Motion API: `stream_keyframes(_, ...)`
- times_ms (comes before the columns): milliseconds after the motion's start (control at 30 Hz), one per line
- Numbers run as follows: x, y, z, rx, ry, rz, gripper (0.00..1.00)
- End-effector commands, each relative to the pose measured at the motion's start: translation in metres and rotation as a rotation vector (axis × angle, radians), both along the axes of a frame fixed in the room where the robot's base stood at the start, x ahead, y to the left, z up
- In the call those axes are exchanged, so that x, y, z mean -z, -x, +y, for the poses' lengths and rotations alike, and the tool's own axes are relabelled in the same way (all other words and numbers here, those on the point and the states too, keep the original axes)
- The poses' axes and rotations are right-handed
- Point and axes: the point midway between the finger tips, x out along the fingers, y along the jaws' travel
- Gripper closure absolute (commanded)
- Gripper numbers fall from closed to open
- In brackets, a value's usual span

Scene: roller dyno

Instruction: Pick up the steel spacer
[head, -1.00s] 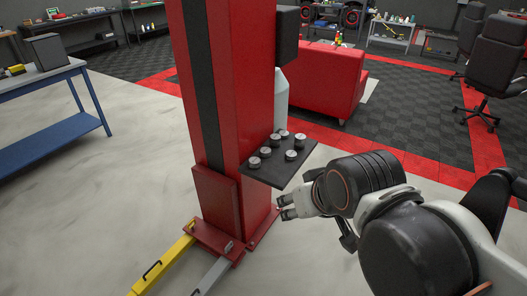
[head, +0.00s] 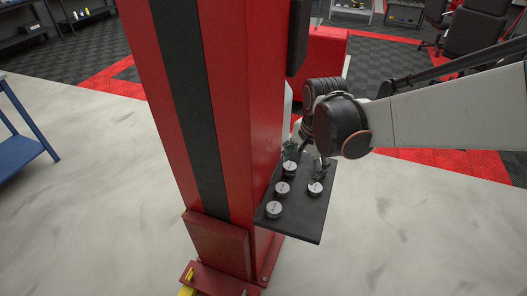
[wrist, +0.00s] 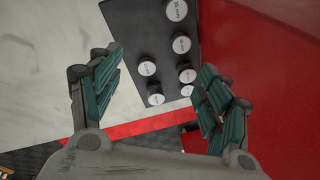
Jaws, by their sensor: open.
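Several round steel spacers with dark sides and pale printed tops stand on a dark tray (head: 298,222) fixed beside the red post. In the head view one spacer (head: 273,209) is at the near left, others (head: 282,188) (head: 289,168) run behind it, and another (head: 315,188) is at the right. My gripper (head: 305,160) is open over the far part of the tray. Its teal-padded fingers (wrist: 160,65) are apart, with spacers showing in the gap.
The tall red post (head: 258,100) stands directly left of the tray, and its red wall (wrist: 270,70) fills the right of the wrist view. A blue bench (head: 28,135) is at the far left. The pale floor (head: 400,240) right of the tray is clear.

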Motion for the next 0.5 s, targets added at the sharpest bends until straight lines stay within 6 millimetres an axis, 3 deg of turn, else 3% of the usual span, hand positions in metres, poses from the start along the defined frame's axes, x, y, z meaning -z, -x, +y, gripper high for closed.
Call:
stream_keyframes(200,0.06,-0.031,0.034,0.194,-0.017,0.106,0.3)
stream_keyframes(500,0.124,-0.046,0.061,0.389,-0.008,0.199,0.3)
